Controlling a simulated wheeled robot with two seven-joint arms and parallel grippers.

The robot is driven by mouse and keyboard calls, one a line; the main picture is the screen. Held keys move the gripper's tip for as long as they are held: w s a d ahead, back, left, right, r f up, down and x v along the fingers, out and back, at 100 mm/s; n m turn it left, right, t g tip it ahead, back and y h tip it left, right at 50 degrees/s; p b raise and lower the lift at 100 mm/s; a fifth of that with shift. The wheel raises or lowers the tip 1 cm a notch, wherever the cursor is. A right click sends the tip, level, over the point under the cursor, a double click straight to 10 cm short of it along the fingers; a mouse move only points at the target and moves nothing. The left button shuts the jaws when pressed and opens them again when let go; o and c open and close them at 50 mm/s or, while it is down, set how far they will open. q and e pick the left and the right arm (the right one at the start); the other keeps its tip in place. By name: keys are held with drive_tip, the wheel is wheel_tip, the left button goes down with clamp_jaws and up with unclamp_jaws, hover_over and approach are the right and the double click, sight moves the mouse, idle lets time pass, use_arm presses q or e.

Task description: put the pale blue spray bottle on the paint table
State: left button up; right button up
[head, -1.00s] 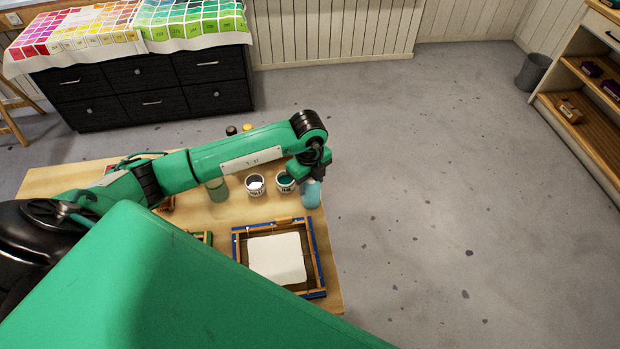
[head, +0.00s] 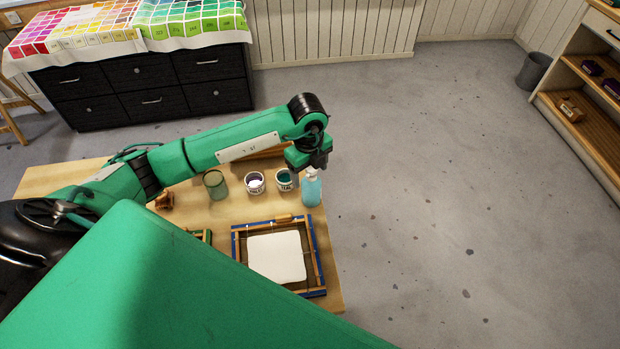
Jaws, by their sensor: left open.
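The pale blue spray bottle (head: 311,190) stands upright near the right edge of the wooden table (head: 325,268), with its whitish top showing. My left gripper (head: 308,168) is above and just behind the bottle's top, pointing down; its fingers are mostly hidden, and it looks apart from the bottle. It is open and empty. My right gripper does not show.
A framed screen (head: 276,257) lies in front. Grey floor is clear to the right.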

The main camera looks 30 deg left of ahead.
use_arm(q)
wheel_tip(320, 180, up, 8)
drive_tip(key=shift+s+r+b, duration=0.1)
drive_tip(key=shift+r+b, duration=0.1)
drive_tip(key=shift+b, duration=0.5)
drive_tip(key=shift+f, duration=0.1)
